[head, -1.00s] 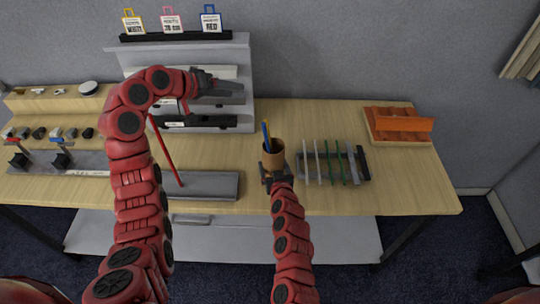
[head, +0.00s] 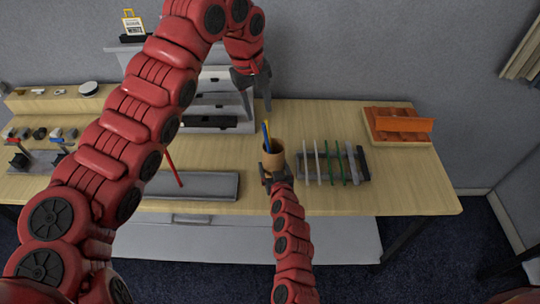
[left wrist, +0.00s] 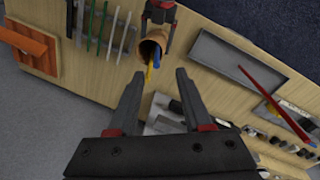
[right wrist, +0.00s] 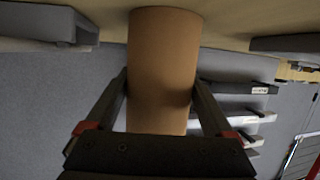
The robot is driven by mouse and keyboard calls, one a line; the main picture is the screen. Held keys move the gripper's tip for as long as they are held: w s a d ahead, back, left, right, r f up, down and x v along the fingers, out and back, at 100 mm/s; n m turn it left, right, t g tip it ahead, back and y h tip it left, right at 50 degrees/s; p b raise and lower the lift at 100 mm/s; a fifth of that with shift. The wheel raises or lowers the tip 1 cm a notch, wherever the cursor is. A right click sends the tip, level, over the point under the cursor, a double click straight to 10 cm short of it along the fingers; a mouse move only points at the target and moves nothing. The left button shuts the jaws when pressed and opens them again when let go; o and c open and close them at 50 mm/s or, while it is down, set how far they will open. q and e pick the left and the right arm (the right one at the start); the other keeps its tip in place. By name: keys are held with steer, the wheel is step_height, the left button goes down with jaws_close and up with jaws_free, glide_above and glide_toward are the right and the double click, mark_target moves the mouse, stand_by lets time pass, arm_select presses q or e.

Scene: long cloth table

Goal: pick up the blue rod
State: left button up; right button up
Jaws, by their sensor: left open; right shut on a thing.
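The blue rod (head: 266,131) stands tilted in a brown cup (head: 273,160), beside a yellow rod (head: 269,142). In the left wrist view the blue rod (left wrist: 148,77) and the yellow rod (left wrist: 155,61) stick out of the cup (left wrist: 150,48). My left gripper (head: 258,90) is open and empty, above and behind the cup; in its wrist view the fingers (left wrist: 155,85) point towards the rods, apart from them. My right gripper (head: 274,177) is shut on the cup, which fills the middle of the right wrist view (right wrist: 163,70).
A rack (head: 333,164) with several upright bars stands right of the cup. An orange tray (head: 398,125) is at the back right. A grey tray (head: 205,186) with a red rod (head: 173,168) lies left of the cup. Shelves (head: 212,103) stand behind.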

mark_target(265, 134)
arm_select(q)
steer(key=shift+w+d+f, duration=0.25)
steer(key=shift+w+f, duration=0.05)
steer(key=shift+f, duration=1.55)
steer(key=shift+w+d+f, duration=0.3)
steer(key=shift+f, duration=1.55)
steer(key=shift+w+d+f, duration=0.25)
steer(key=shift+w+f, duration=0.05)
steer(key=shift+f, duration=1.55)
jaws_close()
